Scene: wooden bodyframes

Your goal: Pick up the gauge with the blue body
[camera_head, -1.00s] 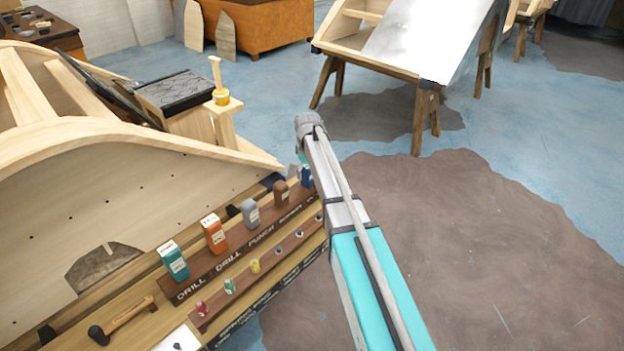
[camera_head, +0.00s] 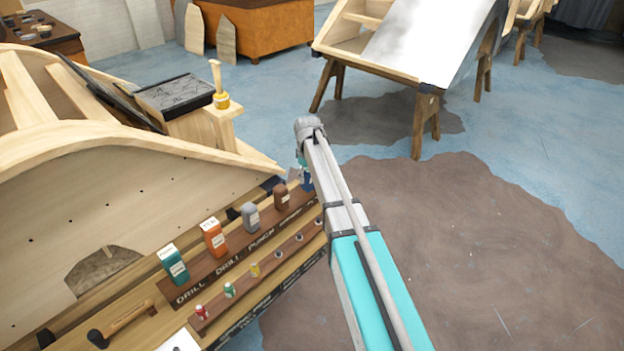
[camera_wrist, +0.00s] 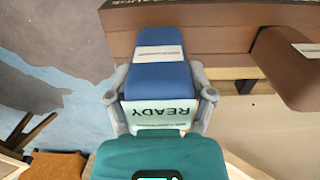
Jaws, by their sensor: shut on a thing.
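The gauge with the blue body (camera_wrist: 160,78) is in the middle of the wrist view, with a white label on it. My gripper (camera_wrist: 160,98) has a grey finger on each side of the gauge and is shut on it. A pale plate reading READY (camera_wrist: 160,112) shows between the fingers, in front of the blue body. In the head view the blue gauge (camera_head: 307,181) shows at the right end of the row, partly hidden by my arm. I cannot tell whether it touches the brown rack (camera_head: 238,257).
A brown block (camera_wrist: 292,68) stands right of the gauge in the wrist view. Along the rack are a grey block (camera_head: 250,217), an orange box (camera_head: 214,238) and a teal box (camera_head: 173,264). A hammer (camera_head: 122,322) lies at the front left. Open floor (camera_head: 440,240) lies to the right.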

